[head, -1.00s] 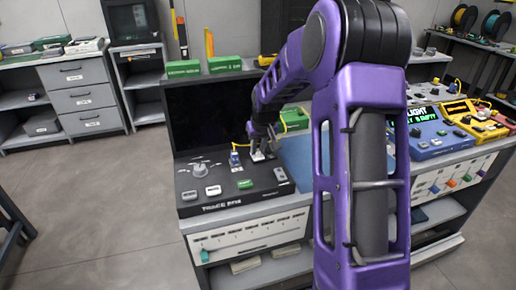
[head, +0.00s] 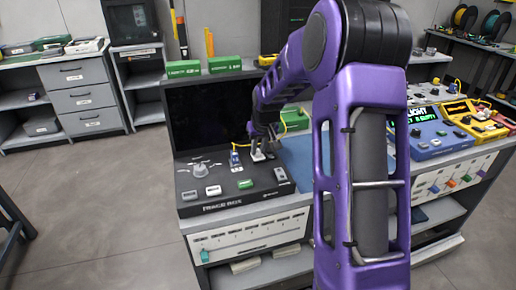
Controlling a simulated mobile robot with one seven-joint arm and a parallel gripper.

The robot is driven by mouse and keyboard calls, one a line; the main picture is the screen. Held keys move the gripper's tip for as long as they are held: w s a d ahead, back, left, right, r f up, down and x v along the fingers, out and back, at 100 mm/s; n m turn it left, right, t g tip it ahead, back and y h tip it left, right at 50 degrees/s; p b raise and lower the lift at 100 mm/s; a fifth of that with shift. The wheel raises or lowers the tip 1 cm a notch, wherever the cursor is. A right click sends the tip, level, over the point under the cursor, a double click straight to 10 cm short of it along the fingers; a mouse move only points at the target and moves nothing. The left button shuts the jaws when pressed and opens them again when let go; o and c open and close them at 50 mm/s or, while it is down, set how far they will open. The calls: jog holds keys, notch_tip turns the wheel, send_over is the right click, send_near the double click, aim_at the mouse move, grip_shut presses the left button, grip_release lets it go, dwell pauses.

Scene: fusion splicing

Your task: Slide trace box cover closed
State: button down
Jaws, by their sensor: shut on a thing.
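The trace box (head: 222,206) is a dark console with a raised black panel (head: 215,112) at its back and its name on the front edge. My gripper (head: 259,148) is low over the back right of its top face. Its fingers are shut on a small pale piece (head: 258,156), which looks like part of the trace box cover. The arm and the small size hide the exact grip. I cannot make out the cover's edges or how far it is slid.
A small blue part (head: 235,158) stands just left of my gripper. Knobs and a green button (head: 245,184) are in front. A blue mat (head: 297,153) lies to the right, partly behind my arm. Blue (head: 432,128) and yellow (head: 470,120) devices stand further right.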

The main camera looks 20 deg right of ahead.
jog(key=d+p, duration=0.1)
jog(key=d, duration=0.4)
jog(key=c, duration=0.8)
grip_release()
jog(key=shift+o, duration=0.2)
jog(key=shift+r, duration=0.1)
jog(key=p+v, duration=0.2)
jog(key=v, duration=1.5)
jog(key=shift+s, duration=0.2)
